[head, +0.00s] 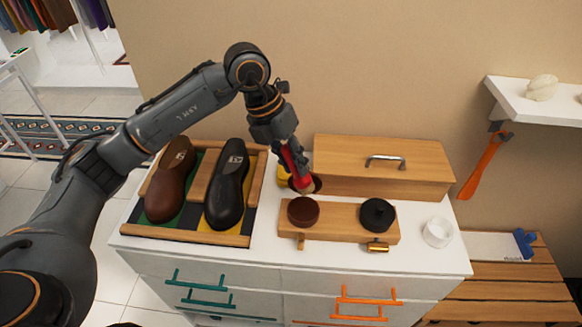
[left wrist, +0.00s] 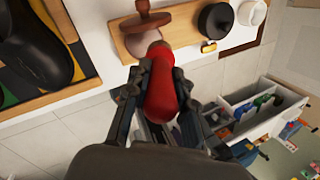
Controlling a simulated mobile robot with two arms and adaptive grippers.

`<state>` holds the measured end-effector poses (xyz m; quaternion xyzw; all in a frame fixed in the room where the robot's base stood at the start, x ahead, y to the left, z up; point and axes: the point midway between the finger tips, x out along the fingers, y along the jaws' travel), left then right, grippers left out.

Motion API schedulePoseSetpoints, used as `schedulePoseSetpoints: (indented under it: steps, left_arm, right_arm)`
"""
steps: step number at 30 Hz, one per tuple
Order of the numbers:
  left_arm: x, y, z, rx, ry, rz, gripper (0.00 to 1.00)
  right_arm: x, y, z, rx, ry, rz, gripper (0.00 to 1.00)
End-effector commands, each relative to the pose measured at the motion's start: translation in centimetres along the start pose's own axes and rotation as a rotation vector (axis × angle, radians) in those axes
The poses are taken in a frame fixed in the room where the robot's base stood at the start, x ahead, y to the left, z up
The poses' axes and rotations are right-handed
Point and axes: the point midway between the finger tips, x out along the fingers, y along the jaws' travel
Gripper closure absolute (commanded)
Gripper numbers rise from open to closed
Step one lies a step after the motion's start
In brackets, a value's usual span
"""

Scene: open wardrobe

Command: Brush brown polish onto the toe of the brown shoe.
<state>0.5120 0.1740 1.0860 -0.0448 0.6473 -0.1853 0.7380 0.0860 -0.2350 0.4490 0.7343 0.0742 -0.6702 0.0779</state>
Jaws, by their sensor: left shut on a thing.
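My left gripper (head: 288,150) is shut on a brush with a red handle (head: 294,164), held slanting down above the cabinet top. The red handle also shows in the left wrist view (left wrist: 160,92). Its lower end is close to the brown polish tin (head: 303,211) on a wooden board; I cannot tell whether it touches anything, and the bristles are hard to make out. The brown shoe (head: 168,190) lies in the wooden tray at the left, apart from the brush, beside a black shoe (head: 229,190). My right gripper is not in view.
The wooden board (head: 340,222) also bears a black tin (head: 377,215), with a gold piece (head: 377,248) at its front. A white cup (head: 437,232) stands to the right. A wooden box (head: 385,160) with a handle stands behind. The tray's front rim (head: 185,233) borders the shoes.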

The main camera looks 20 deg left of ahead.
Motion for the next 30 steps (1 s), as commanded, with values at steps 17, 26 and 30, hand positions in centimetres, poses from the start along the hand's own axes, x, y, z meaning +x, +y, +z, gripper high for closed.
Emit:
schedulePoseSetpoints:
  steps: [17, 26, 30]
  left_arm:
    - [4.6, 1.5, -0.8, -0.006, 0.000, 0.001, 1.00]
    - [5.6, 1.8, -0.9, -0.004, -0.002, 0.000, 1.00]
    - [5.6, 1.8, -0.9, -0.004, -0.001, 0.001, 1.00]
  right_arm:
    - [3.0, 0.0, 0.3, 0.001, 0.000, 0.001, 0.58]
    - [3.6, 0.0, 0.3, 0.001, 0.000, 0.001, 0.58]
    - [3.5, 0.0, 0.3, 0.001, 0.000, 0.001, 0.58]
